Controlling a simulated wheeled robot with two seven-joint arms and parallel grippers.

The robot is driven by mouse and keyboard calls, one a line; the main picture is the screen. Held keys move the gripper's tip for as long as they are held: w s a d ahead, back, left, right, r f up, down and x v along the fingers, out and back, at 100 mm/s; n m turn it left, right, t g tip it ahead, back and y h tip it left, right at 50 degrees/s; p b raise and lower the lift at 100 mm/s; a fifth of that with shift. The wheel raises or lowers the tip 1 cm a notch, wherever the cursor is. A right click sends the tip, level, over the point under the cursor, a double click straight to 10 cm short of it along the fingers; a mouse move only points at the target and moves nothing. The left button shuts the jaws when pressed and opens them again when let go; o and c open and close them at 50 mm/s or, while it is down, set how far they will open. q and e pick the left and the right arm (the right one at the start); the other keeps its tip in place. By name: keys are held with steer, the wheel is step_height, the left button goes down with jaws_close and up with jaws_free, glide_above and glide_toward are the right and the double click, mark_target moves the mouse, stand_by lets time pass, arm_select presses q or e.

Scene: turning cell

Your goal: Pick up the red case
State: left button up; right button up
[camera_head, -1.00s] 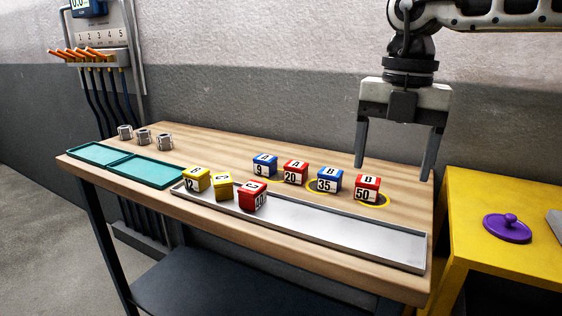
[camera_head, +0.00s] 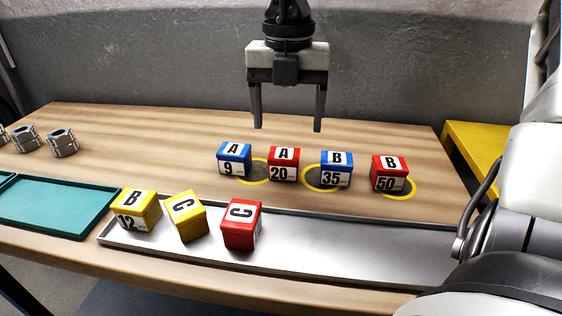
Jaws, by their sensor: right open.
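Three red cases show: one marked A 20 (camera_head: 284,164) and one marked B 50 (camera_head: 390,174) in the back row on the wooden table, and one marked C (camera_head: 241,225) in the metal tray (camera_head: 330,245). My right gripper (camera_head: 288,126) is open and empty, its fingers pointing down above and behind the A 20 case, apart from it. My left gripper is not in view.
Blue cases A 9 (camera_head: 234,159) and B 35 (camera_head: 335,169) flank the red A 20 case. Yellow cases B 12 (camera_head: 137,210) and C (camera_head: 186,217) share the tray. A teal tray (camera_head: 60,205) and metal parts (camera_head: 62,142) are left. The tray's right part is bare.

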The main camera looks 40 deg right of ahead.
mark_target(284, 153)
steer(key=f, duration=0.9)
steer(key=shift+w, duration=0.4)
steer(key=shift+c, duration=0.3)
steer(key=c, duration=1.1)
